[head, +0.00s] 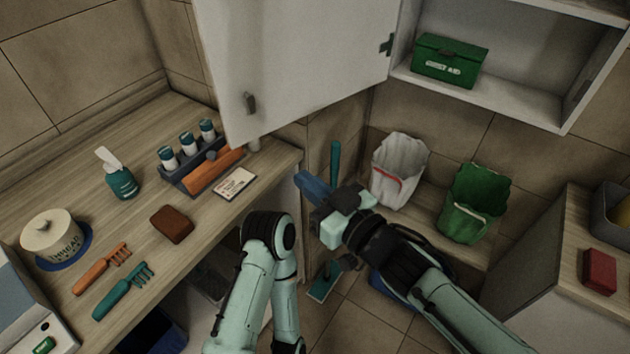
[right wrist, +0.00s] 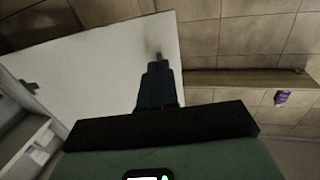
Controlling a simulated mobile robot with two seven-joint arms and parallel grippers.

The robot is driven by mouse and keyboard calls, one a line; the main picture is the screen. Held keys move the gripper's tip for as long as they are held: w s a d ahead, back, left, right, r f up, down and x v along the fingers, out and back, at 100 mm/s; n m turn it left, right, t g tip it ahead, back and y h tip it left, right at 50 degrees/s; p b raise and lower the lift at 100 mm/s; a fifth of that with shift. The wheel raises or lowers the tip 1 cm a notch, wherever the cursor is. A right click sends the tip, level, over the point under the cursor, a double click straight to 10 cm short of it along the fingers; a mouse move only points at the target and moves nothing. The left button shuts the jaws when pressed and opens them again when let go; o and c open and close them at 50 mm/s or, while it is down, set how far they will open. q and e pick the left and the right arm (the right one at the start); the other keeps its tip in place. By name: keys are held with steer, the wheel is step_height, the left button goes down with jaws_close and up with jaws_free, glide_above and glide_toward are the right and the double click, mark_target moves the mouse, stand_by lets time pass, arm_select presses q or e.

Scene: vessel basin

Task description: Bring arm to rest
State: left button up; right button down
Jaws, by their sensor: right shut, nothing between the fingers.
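My right arm reaches in from the lower right of the head view. Its gripper (head: 312,186) is shut and empty, in front of the gap between the counter and the bins, below the open white cabinet door (head: 290,60). In the right wrist view the closed fingers (right wrist: 157,84) stand up together against the white door (right wrist: 110,65), with nothing between them. It touches nothing that I can make out. My left arm (head: 262,270) is bent at the bottom middle of the head view. Its gripper does not show.
A white bin (head: 398,165) and green bin (head: 472,200) stand right of my gripper. The wall cabinet holds a green first aid box (head: 450,60).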

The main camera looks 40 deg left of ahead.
steer(key=shift+s+d, duration=0.1)
steer(key=shift+d, duration=0.05)
steer(key=shift+f, duration=0.1)
